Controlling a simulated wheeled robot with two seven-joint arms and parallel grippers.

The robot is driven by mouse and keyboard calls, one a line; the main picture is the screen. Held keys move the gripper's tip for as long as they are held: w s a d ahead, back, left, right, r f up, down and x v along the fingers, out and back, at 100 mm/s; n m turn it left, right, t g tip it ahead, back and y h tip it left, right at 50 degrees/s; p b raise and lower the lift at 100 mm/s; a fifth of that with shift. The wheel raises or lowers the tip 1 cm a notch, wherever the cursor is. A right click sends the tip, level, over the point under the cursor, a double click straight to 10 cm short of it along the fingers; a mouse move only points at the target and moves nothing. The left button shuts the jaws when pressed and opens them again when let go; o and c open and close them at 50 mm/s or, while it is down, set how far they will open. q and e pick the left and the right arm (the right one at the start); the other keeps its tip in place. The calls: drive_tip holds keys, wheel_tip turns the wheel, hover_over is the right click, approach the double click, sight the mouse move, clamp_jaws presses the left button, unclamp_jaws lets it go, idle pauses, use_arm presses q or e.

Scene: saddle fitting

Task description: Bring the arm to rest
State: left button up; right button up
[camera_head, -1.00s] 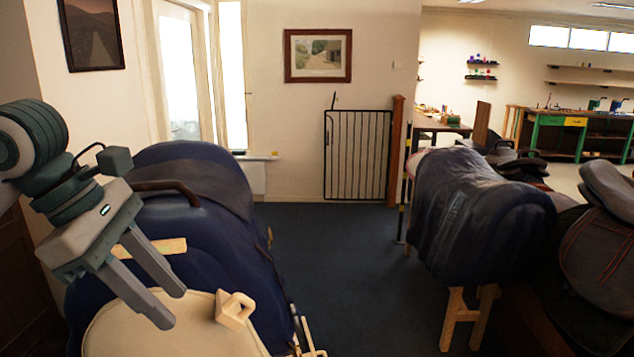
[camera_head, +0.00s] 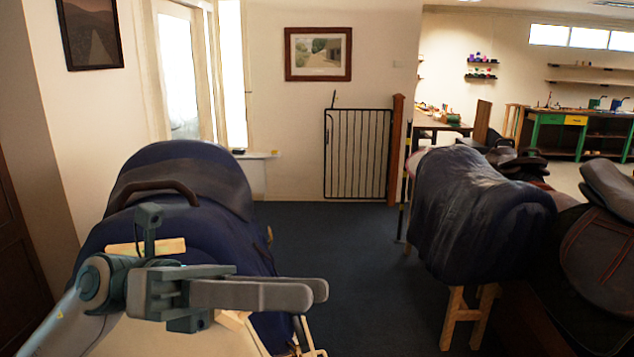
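My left gripper (camera_head: 319,291) is in front of the blue-covered saddle stand at the left, pointing right across the picture. Its two long grey fingers lie almost one behind the other from this side. The gap between them is hidden, and no object shows in the grip. The gripper covers most of a pale wooden block (camera_head: 232,320) on the cream pad (camera_head: 170,338); whether they touch cannot be told. My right gripper is not in view.
A dark saddle (camera_head: 185,175) with a curved handle sits on the left stand, a wooden strip (camera_head: 147,246) near it. A second covered stand (camera_head: 475,215) and brown saddles (camera_head: 600,255) are at the right. Blue carpet (camera_head: 340,235) between the stands is clear.

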use_arm(q)
drive_tip(key=w+a+f+n+t+y, duration=0.15)
drive_tip(key=w+a+n+t, duration=0.4)
drive_tip(key=n+t, duration=0.75)
drive_tip(key=w+a+f+n+t, duration=0.25)
drive_tip(key=w+n+t, duration=0.55)
drive_tip(key=n+t, duration=0.45)
drive_tip(key=w+a+f+n+g+y, duration=0.1)
drive_tip(key=a+f+n+y, duration=0.4)
drive_tip(key=f+n+y, duration=0.5)
drive_tip(key=w+a+f+n+g+y, duration=0.1)
drive_tip(key=w+a+f+n+y, duration=0.1)
drive_tip(key=a+f+n+y, duration=0.75)
drive_tip(key=s+d+f+n+g+h, duration=0.1)
drive_tip(key=s+f+g, duration=0.35)
drive_tip(key=f, duration=0.65)
drive_tip(key=s+d+f+n+g, duration=0.1)
drive_tip(key=s+f+g, duration=0.2)
drive_tip(key=s+f, duration=0.5)
drive_tip(key=s+f+n+g, duration=0.2)
drive_tip(key=s+f+g, duration=0.6)
drive_tip(key=s+f, duration=0.8)
wheel_tip(320, 180, down, 24)
drive_tip(key=d+h, duration=0.1)
drive_tip(key=d, duration=0.1)
drive_tip(key=s+a+f+m, duration=0.1)
drive_tip(key=s+f, duration=1.3)
drive_tip(key=f, duration=0.4)
drive_tip(key=shift+a, duration=0.25)
